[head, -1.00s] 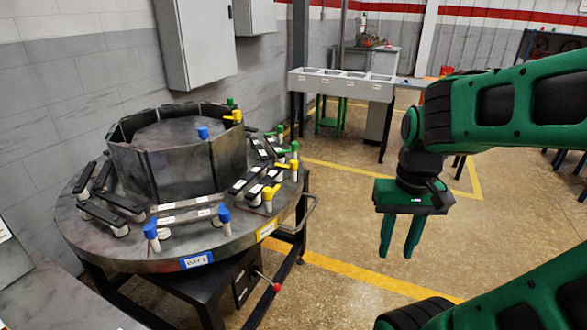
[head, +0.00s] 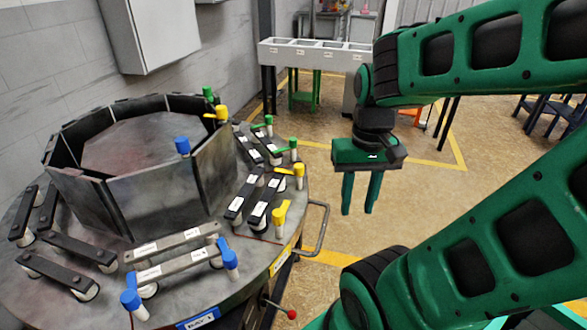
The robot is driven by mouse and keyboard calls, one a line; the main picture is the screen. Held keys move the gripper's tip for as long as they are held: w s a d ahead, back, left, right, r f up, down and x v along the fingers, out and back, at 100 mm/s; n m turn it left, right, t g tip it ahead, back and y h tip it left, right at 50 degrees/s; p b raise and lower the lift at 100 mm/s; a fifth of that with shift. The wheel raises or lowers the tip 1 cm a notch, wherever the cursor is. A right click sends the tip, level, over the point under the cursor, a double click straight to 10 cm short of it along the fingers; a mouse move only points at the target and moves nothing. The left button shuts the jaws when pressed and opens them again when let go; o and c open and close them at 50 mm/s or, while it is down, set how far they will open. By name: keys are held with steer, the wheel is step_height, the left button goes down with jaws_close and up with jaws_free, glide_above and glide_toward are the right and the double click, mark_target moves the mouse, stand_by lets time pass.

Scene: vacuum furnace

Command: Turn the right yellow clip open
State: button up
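Two yellow clips stand at the right rim of the round metal table. The farther one, rightmost in the picture (head: 299,175), has a yellow lever pointing left over the end of a dark bar. The nearer one (head: 280,214) stands at the end of another dark bar (head: 264,204), its lever along its post. My gripper (head: 360,210) hangs fingers down, open and empty, in the air to the right of both clips. Nothing is between its fingers, and it touches neither clip.
The round table (head: 218,282) carries dark bars, blue clips (head: 230,262), green clips (head: 293,146) and a panelled metal ring (head: 165,205). A bent handle (head: 318,228) sticks out at the right edge. A bin stand (head: 315,52) is behind.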

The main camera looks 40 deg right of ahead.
steer(key=shift+o, duration=0.9)
steer(key=shift+w, duration=0.15)
steer(key=shift+o, duration=0.3)
steer(key=shift+s+r, duration=0.2)
steer(key=shift+s, duration=0.15)
steer(key=m+t+h, duration=0.1)
steer(key=m+h, duration=0.4)
steer(key=m, duration=0.6)
glide_toward(302, 173)
steer(key=w+d+f, duration=0.2)
steer(key=x, duration=0.9)
steer(key=shift+s+f, duration=0.1)
steer(key=shift+f, duration=0.3)
